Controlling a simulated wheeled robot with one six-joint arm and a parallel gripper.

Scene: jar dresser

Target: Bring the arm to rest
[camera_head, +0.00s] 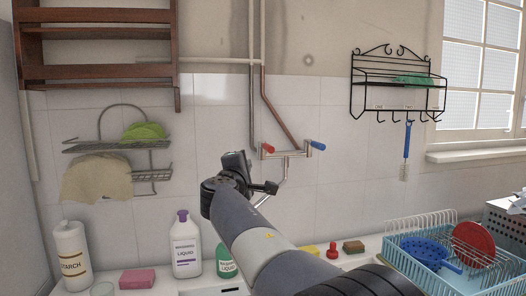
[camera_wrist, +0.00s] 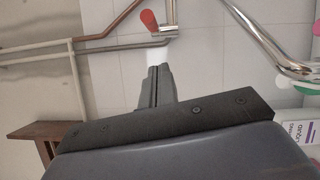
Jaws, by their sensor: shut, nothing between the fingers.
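My gripper (camera_wrist: 159,72) is shut and empty in the wrist view, its two dark fingers pressed together. In the head view my arm reaches up from the bottom centre, and its dark end is in front of the white tiled wall, left of the tap. The tap (camera_head: 287,154) has a red handle (camera_head: 268,149) and a blue handle (camera_head: 318,145). In the wrist view the red handle (camera_wrist: 149,20) appears just beyond the fingertips; I cannot tell the gap.
Below stand a starch bottle (camera_head: 70,255), a white bottle (camera_head: 186,247), a green bottle (camera_head: 226,262) and a pink sponge (camera_head: 137,279). A blue dish rack (camera_head: 447,279) is at right. A wire shelf (camera_head: 150,146) and a black hook rack (camera_head: 385,97) hang on the wall.

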